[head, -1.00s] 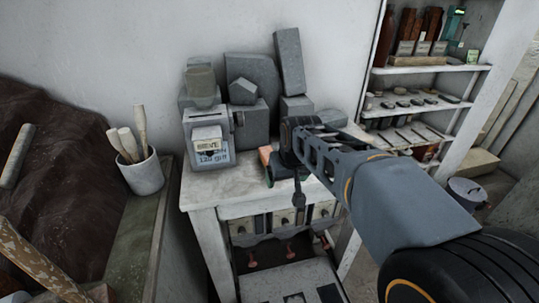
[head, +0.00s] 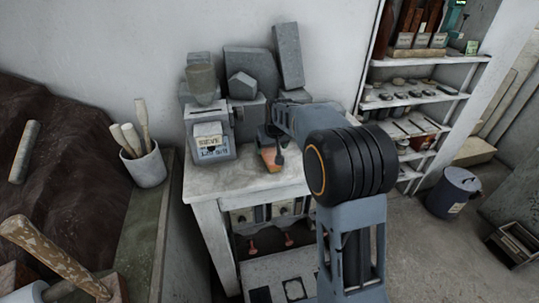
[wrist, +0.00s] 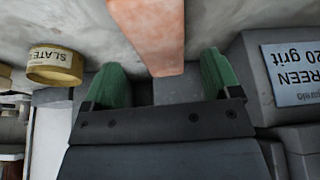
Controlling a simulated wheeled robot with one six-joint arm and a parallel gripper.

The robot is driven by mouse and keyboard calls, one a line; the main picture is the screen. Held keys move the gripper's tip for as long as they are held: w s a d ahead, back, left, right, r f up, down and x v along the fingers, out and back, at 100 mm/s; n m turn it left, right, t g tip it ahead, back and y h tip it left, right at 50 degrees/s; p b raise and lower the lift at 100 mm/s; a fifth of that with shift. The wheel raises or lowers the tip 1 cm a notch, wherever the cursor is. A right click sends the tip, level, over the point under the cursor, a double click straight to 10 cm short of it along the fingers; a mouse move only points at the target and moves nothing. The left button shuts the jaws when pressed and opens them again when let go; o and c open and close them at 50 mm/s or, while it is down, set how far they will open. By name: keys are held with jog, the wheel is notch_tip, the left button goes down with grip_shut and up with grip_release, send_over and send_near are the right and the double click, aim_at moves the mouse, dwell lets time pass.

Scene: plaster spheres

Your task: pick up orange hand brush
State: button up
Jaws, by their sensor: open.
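The orange hand brush (head: 271,159) lies on the white worktop, right of the labelled grit box, partly hidden by my arm in the head view. In the wrist view its salmon-orange body (wrist: 157,35) runs down from the top edge, and its near end lies between and just ahead of my green fingertips. My gripper (wrist: 160,80) is open, with a finger on each side of the brush's line and a gap to each. In the head view my gripper is small and dark by the brush, its fingers not clear.
The grit box (head: 209,139) stands close on the left, with grey stone blocks (head: 250,70) behind. In the wrist view a tin labelled SLATE (wrist: 55,65) is at the left and the box's blue label (wrist: 300,72) at the right. Shelves (head: 420,95) stand on the right.

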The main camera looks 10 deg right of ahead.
aim_at(269, 149)
jog(key=shift+p+x, duration=0.85)
jog(key=shift+x, duration=1.95)
jog(key=shift+s, duration=0.1)
jog(key=c, duration=1.1)
jog(key=shift+r, duration=0.15)
jog(key=shift+r, duration=0.65)
jog(key=s+d+r+b, duration=0.1)
jog(key=s+d+r, duration=0.2)
jog(key=s+d+r+b, duration=0.1)
jog(key=s+d+r, duration=0.2)
jog(key=r, duration=0.1)
jog(key=s+d+r+b, duration=0.2)
jog(key=s+d+r, duration=0.1)
jog(key=d+r, duration=0.1)
jog(key=shift+s+d+r, duration=0.1)
jog(key=shift+s+r, duration=0.15)
jog(key=shift+s, duration=0.05)
